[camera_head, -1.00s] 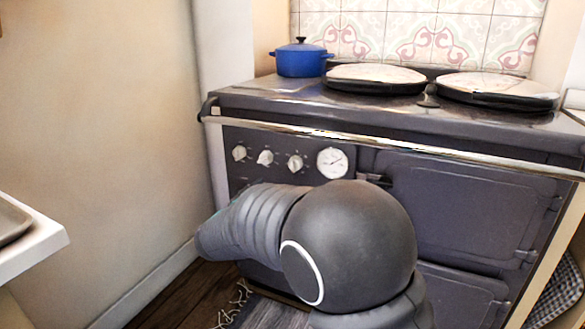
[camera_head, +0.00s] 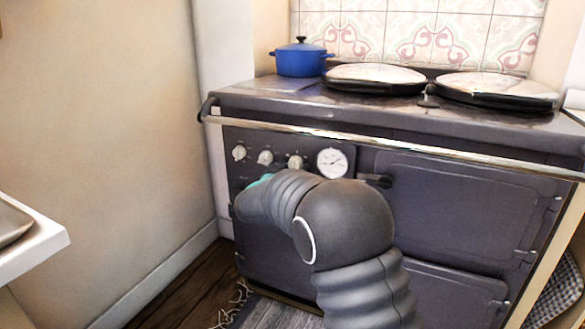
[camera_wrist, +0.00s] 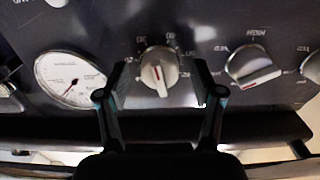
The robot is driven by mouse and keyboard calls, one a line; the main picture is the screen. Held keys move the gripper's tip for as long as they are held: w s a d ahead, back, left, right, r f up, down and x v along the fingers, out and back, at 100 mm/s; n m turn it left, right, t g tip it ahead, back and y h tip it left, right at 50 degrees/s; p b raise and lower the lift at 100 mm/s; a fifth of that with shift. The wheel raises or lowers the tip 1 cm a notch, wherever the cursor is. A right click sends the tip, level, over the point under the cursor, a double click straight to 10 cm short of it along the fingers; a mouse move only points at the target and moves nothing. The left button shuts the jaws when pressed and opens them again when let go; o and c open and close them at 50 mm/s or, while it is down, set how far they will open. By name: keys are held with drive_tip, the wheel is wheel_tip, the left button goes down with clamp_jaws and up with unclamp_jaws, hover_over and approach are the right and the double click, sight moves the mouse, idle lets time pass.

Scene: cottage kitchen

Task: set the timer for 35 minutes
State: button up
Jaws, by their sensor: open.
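In the wrist view a light grey knob (camera_wrist: 160,70) with a small red mark sits between my gripper's fingertips (camera_wrist: 161,78). The fingers are open, one on each side of the knob, with gaps visible. Small markings surround it, too blurred to read surely. It is the knob nearest the round white gauge (camera_wrist: 70,80). In the head view this knob (camera_head: 295,162) shows on the stove front, left of the gauge (camera_head: 332,162). My gripper is hidden behind my arm there.
Two more knobs (camera_head: 265,157) (camera_head: 239,153) stand to the left on the dark stove (camera_head: 460,200). A chrome rail (camera_head: 400,146) runs above them. A blue pot (camera_head: 300,60) and two round lids (camera_head: 375,77) are on top. A white counter (camera_head: 35,240) juts in at left.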

drive_tip(key=shift+w+d, duration=0.1)
drive_tip(key=shift+w, duration=0.15)
drive_tip(key=c, duration=1.1)
drive_tip(key=shift+m, duration=0.6)
drive_tip(key=shift+c, duration=0.2)
drive_tip(key=o, duration=1.1)
drive_tip(key=shift+o, duration=0.2)
